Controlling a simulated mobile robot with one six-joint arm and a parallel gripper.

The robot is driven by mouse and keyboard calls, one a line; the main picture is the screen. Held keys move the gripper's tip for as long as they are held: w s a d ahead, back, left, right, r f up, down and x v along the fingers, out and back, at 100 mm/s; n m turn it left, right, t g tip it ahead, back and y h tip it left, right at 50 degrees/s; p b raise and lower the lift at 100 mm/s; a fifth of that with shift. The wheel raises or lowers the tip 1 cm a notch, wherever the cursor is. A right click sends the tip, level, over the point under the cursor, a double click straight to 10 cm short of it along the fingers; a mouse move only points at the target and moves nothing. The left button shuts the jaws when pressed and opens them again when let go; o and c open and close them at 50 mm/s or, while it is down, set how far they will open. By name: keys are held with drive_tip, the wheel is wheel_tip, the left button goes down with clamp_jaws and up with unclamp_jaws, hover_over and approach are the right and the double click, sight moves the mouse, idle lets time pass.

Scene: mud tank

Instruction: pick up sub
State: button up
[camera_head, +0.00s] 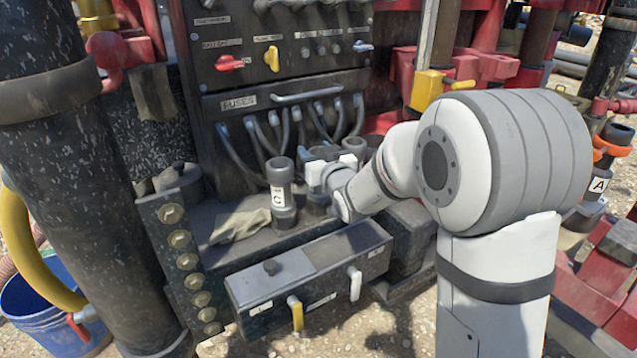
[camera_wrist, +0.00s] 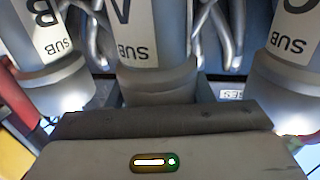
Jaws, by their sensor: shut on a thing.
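Three grey cylindrical subs stand in a row on the dark ledge. The sub marked C (camera_head: 281,192) is left of my gripper (camera_head: 323,177) in the head view and at the right of the wrist view (camera_wrist: 295,55). The sub marked B (camera_wrist: 50,65) is at the left of the wrist view. The middle sub (camera_wrist: 150,65) has an upside-down label that looks like A, cut by the top edge. My gripper is shut on this middle sub. The fingers are mostly hidden, and I cannot tell whether the sub touches the ledge.
A black control panel (camera_head: 240,48) with coloured levers and hanging hoses stands close behind the subs. A grey box (camera_head: 330,265) with small levers is in front. A crumpled cloth (camera_head: 240,225) lies left of sub C. A thick dark pipe (camera_head: 75,190) rises at left.

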clamp_jaws()
drive_tip(key=shift+r, duration=0.15)
idle(0.4)
